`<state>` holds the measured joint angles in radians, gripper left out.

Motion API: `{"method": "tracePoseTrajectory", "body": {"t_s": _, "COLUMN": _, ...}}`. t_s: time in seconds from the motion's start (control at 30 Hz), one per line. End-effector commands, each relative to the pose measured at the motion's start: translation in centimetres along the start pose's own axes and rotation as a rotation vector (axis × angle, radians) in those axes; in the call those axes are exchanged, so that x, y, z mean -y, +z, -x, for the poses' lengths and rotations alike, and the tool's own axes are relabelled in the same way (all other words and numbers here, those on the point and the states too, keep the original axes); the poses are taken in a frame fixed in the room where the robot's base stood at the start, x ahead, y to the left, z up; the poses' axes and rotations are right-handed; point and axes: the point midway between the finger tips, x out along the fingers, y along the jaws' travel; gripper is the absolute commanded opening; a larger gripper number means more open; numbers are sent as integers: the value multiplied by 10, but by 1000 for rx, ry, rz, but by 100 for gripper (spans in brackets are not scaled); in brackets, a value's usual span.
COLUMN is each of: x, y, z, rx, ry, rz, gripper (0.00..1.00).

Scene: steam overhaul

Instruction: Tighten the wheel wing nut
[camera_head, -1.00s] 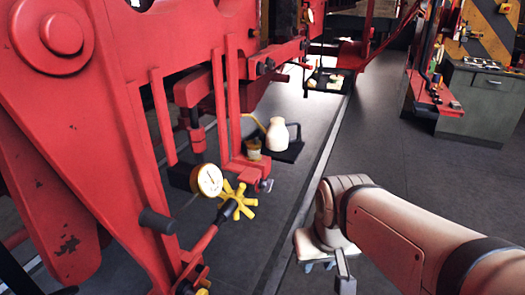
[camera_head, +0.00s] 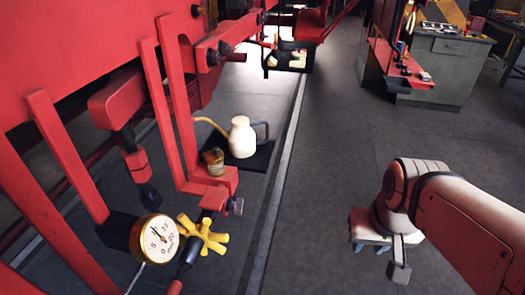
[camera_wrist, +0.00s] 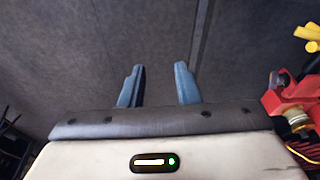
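A small grey metal piece that looks like the wing nut (camera_head: 237,206) sticks out of the right end of a red block (camera_head: 212,182) on the red machine. It also shows at the right of the wrist view as a small grey piece (camera_wrist: 276,80) beside the red block (camera_wrist: 292,100). My gripper (camera_wrist: 160,82) is open and empty, its two blue fingers apart over bare floor. In the head view my gripper (camera_head: 372,246) hangs pointing down, well right of the nut and apart from it.
A yellow handwheel (camera_head: 202,237) and a pressure gauge (camera_head: 155,239) are just below the block. A cream oil can (camera_head: 242,137) stands on a dark tray (camera_head: 262,158) behind it. A grey cabinet (camera_head: 450,65) stands at the back right. The floor between machine and arm is clear.

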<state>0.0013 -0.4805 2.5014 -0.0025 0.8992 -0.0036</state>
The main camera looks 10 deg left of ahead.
Motion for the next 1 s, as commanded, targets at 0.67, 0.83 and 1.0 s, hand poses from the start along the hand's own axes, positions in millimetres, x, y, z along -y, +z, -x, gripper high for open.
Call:
{"method": "tracePoseTrajectory", "body": {"t_s": 0.67, "x": 155, "y": -39, "z": -111, "rx": 272, "ry": -978, "rz": 324, "gripper": 29}}
{"method": "tracePoseTrajectory", "body": {"t_s": 0.83, "x": 196, "y": -87, "z": -146, "rx": 68, "ry": -1307, "rz": 331, "gripper": 29}}
{"method": "tracePoseTrajectory", "body": {"t_s": 1.0, "x": 212, "y": -131, "z": -179, "rx": -189, "ry": -1470, "rz": 295, "gripper": 29}}
